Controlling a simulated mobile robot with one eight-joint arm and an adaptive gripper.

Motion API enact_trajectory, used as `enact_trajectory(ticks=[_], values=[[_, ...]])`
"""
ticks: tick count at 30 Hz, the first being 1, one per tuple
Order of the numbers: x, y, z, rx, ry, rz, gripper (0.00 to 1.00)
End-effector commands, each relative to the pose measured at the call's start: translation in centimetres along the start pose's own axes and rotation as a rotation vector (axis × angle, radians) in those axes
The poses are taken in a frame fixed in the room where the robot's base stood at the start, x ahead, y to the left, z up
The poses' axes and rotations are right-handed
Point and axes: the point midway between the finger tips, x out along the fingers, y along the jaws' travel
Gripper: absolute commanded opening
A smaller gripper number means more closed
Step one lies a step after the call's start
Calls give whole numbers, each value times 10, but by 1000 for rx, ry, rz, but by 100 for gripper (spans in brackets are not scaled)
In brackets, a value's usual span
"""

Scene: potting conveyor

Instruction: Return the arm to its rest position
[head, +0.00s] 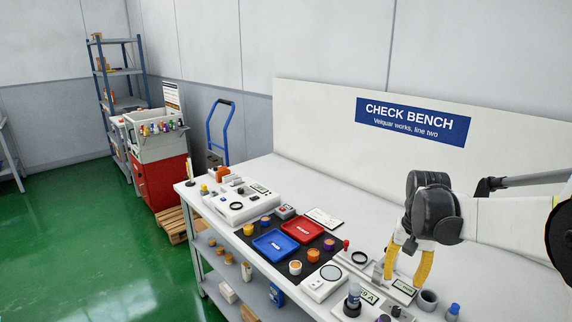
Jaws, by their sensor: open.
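My gripper (408,263) hangs from my arm at the right of the head view, above the right part of the white check bench (262,172). Its yellow-padded fingers point down and stand apart, with nothing visible between them. Under and around the fingertips are small devices, a grey cup (427,300) and a label marked A (369,297). Whether the fingertips touch anything below cannot be told. My arm reaches in from the right edge.
The bench holds a blue tray (274,246), a red tray (302,230), small pots, a round-topped scale (325,282) and a white instrument (239,204). A sign board (312,128) stands behind. Green floor (80,240) is open at left; a blue hand truck (220,130) stands beyond.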

Motion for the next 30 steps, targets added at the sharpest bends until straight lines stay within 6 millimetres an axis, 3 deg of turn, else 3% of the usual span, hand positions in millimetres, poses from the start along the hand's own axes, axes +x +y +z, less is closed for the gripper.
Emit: enact_trajectory(ticks=[3,9,18,24,30], values=[[-28,-14,34,-71,78,-19,44],[-62,-34,100,-211,245,-61,44],[-68,-45,186,-394,473,-124,44],[-62,-48,208,-450,549,-146,44],[-61,-48,211,-459,561,-149,44]])
